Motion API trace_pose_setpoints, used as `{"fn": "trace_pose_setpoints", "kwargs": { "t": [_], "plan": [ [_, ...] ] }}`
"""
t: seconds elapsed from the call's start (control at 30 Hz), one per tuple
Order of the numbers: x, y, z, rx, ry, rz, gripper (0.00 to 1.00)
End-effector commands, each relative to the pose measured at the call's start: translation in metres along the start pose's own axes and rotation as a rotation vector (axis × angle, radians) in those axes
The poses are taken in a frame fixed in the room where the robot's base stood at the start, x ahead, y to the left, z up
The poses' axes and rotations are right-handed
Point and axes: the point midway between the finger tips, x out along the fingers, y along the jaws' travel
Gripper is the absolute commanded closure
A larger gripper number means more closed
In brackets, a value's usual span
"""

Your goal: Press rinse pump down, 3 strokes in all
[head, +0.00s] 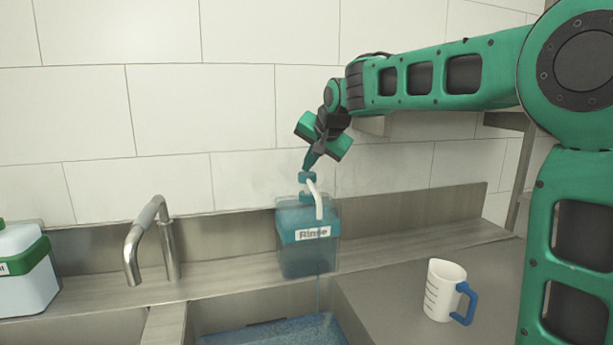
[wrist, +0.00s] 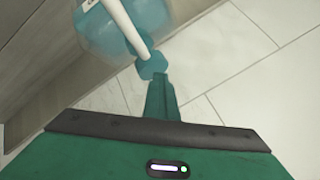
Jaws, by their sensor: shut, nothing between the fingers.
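The rinse bottle (head: 305,255), blue and labelled "Rinse", stands on the steel ledge behind the sink in the head view. Its pump head (head: 307,178) is blue with a white curved spout (head: 317,200) that points forward and down. A thin stream of liquid falls from the spout toward the sink. My gripper (head: 308,163) is shut and empty, pointing down with its fingertips at the top of the pump head. In the wrist view the shut fingers (wrist: 160,90) meet the blue pump head (wrist: 151,66); the bottle (wrist: 125,25) is partly cut off.
A white measuring cup (head: 442,290) with a blue handle stands on the counter at right. A metal faucet (head: 150,240) rises left of the bottle. A white bottle with a green band (head: 25,270) is at far left. Blue material (head: 270,332) lies in the sink below.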

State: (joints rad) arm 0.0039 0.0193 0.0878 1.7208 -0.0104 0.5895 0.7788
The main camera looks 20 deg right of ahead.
Motion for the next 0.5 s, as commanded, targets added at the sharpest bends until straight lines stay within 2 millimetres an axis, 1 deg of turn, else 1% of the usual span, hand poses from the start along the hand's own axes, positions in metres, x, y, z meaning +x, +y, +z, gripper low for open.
{"fn": "trace_pose_setpoints", "kwargs": {
  "t": [0.27,0.5],
  "plan": [
    [-0.0072,-0.0052,-0.005,0.0,-0.002,0.002,1.0],
    [-0.0078,-0.0056,-0.0056,0.0,-0.001,0.001,1.0]
  ]
}}
